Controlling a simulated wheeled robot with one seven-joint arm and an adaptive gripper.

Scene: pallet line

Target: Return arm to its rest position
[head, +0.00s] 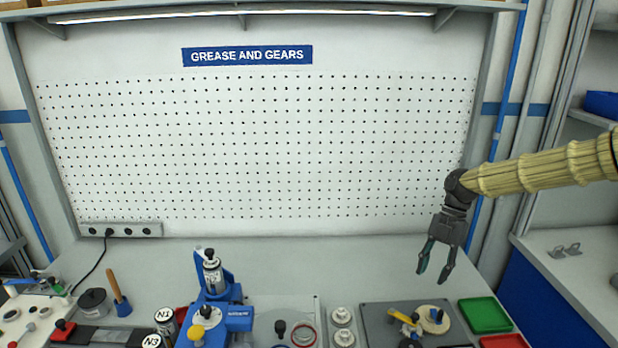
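My gripper (434,272) hangs in the air at the right of the head view, in front of the right part of the pegboard, with its fingers pointing down. Its two dark fingers are spread apart with nothing between them. My arm, in a tan ribbed sleeve, comes in from the right edge. Below the gripper is a dark grey plate (378,325) with a cream disc (432,318) and a yellow-handled tool (403,318) on it. The gripper appears apart from these things.
A blue press-like fixture (238,319) stands at the centre front. Canisters, a red ring (304,335) and small white round parts are near it. A green tray (485,315) lies at right. A wooden-handled tool (114,287) stands at left. The bench's back strip is clear.

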